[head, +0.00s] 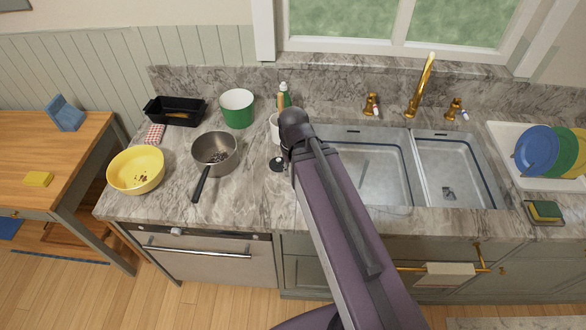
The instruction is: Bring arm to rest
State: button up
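My arm rises from the bottom of the head view and reaches over the counter (240,199) toward the sink. Its dark rounded joint shows in front of the counter, left of the sink. A white container (274,128) behind the joint is partly hidden by my arm.
A yellow bowl (136,170), a steel saucepan (214,153), a green pot (238,109) and a black tray (176,111) stand left of my arm. The double sink (458,168), gold faucet (424,85) and dish rack (515,165) with plates are right.

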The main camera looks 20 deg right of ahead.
jog(key=shift+f, duration=0.15)
notch_tip(320, 180, down, 7)
jog(key=b, duration=0.7)
dwell(1.2)
